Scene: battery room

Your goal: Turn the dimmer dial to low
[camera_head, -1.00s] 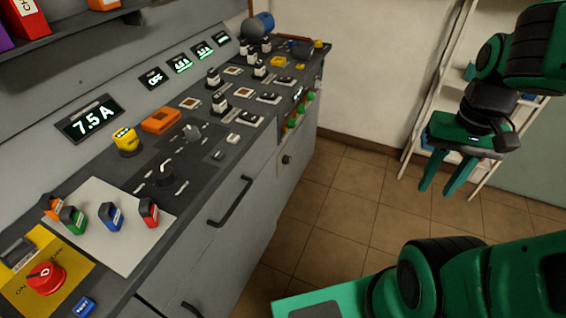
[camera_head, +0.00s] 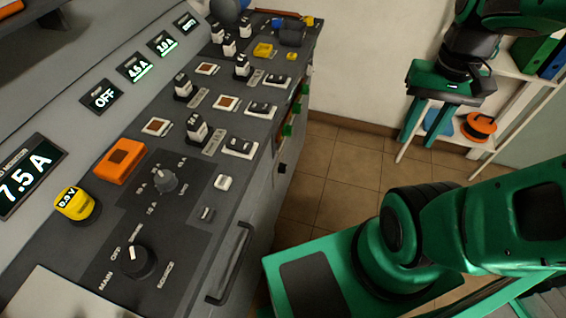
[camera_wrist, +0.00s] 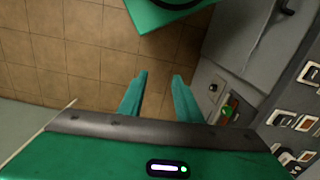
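Two round dials show on the panel in the head view: a grey knob (camera_head: 165,181) with marks around it, and a black knob (camera_head: 138,261) with a white pointer and the words MAIN, OFF and SOURCE nearby. I cannot read a dimmer label, so I cannot tell which dial, if either, is the dimmer. My gripper (camera_head: 426,130) hangs at the upper right, over the floor and well apart from the panel. In the wrist view my gripper (camera_wrist: 159,78) has its two fingers apart with nothing between them.
The console (camera_head: 215,185) carries several switches, an orange block (camera_head: 120,161) and a yellow knob (camera_head: 75,204). A handle (camera_head: 229,262) sticks out from its front. A white shelf (camera_head: 519,92) stands behind my gripper. The tiled floor (camera_head: 340,165) between is clear.

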